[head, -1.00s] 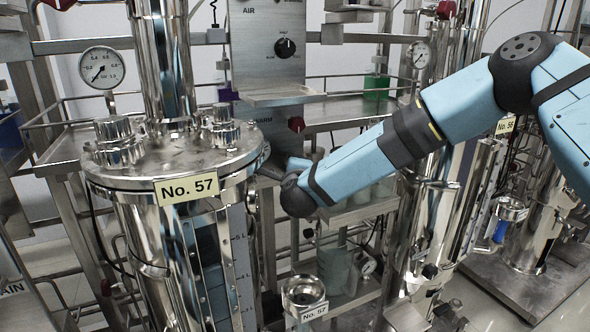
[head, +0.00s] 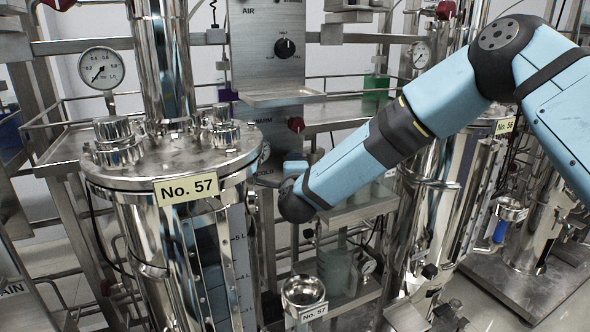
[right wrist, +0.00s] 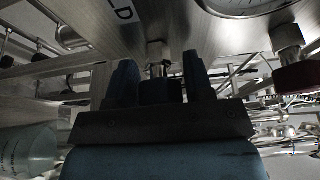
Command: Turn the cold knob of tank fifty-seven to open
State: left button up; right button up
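Tank fifty-seven (head: 172,160) is the tall steel vessel at the left in the head view, with a yellow "No. 57" tag (head: 186,188). My right gripper (head: 277,178) is at the panel just right of the tank, beside the partly visible "COLD" label. In the right wrist view my right gripper's two fingers (right wrist: 160,75) stand on either side of the dark cold knob (right wrist: 160,91), which fills the gap between them. Its short metal stem runs to the panel. In the head view the knob is hidden by the gripper. My left gripper is out of view.
The warm knob (head: 296,125), red, sits above on the same panel, with the air panel's black knob (head: 286,47) higher up. A steel shelf lip (head: 285,98) juts out between them. A steel cup (head: 304,292) stands below. Tank fifty-six is behind my right arm.

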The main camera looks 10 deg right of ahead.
jog(key=shift+o, duration=0.8)
